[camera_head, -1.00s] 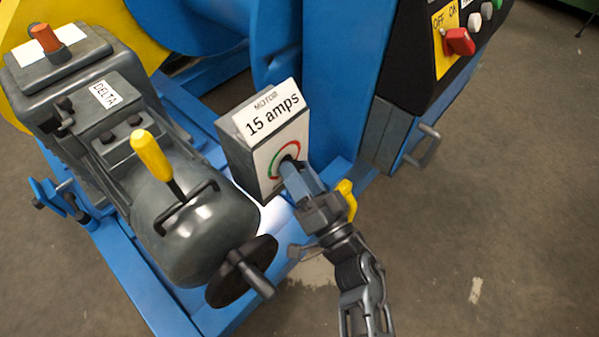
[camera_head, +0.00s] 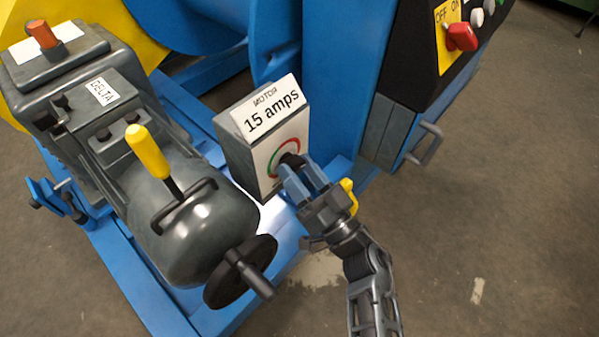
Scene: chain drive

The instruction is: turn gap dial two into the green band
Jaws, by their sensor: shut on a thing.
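A grey box (camera_head: 235,155) carries a white dial face (camera_head: 262,160) with a red and green ring (camera_head: 273,153). Its label reads "MOTOR 15 amps" (camera_head: 272,108); I see no label naming it gap dial two. A dark knob (camera_head: 290,159) sits at the middle of the ring. My gripper (camera_head: 299,170) reaches it from the lower right, its two blue fingers shut on the knob. The fingers cover part of the dial, and I cannot tell where the pointer stands.
A grey motor (camera_head: 208,235) marked "DELTA" stands left, with a yellow-handled lever (camera_head: 148,152) and a dark handwheel (camera_head: 225,285) near my gripper. A blue post (camera_head: 340,80) rises behind. A red OFF/ON switch (camera_head: 462,38) is upper right. The floor at lower right is clear.

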